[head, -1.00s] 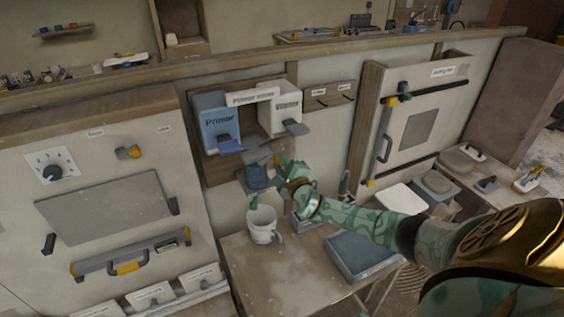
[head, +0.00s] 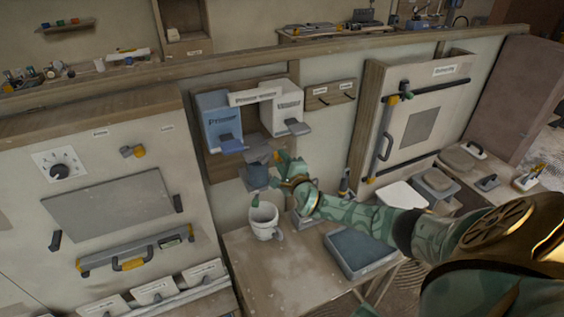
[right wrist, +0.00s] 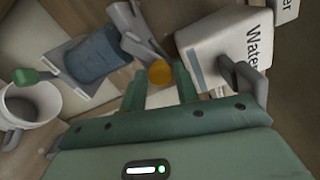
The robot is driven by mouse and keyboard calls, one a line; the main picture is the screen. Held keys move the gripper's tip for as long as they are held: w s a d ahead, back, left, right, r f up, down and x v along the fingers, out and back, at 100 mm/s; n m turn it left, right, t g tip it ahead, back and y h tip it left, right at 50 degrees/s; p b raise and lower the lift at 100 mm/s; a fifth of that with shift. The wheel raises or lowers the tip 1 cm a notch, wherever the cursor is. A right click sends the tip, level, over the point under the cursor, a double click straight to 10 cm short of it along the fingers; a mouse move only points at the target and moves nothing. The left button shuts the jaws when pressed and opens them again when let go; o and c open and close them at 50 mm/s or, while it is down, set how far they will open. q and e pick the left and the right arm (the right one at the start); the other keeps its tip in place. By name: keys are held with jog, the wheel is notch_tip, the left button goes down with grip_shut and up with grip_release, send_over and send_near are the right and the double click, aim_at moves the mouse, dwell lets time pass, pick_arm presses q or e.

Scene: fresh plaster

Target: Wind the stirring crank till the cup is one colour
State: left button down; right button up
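A blue-grey cup (head: 257,176) sits in a grey holder below the dispensers on the wall; in the right wrist view it is the blue cup (right wrist: 95,58). Its contents cannot be made out. A crank knob, orange-yellow (right wrist: 160,73), stands beside the cup, by a grey bracket. My right gripper (head: 279,159) is at this knob, with one finger on each side of it, and seems closed on it. My left gripper is not in view.
The blue Primer dispenser (head: 219,121) and white Water dispenser (head: 282,115) hang just above my right gripper; Water is close to its fingers. The bench (head: 285,280) holds the bucket and a grey-blue tray (head: 360,252). The bench front left is bare.

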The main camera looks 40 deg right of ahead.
jog(key=shift+o, duration=0.9)
jog(key=shift+s+a, duration=0.1)
jog(key=shift+s, duration=0.2)
jog(key=p+v, duration=0.1)
jog(key=v, duration=1.4)
jog(key=shift+s, duration=0.35)
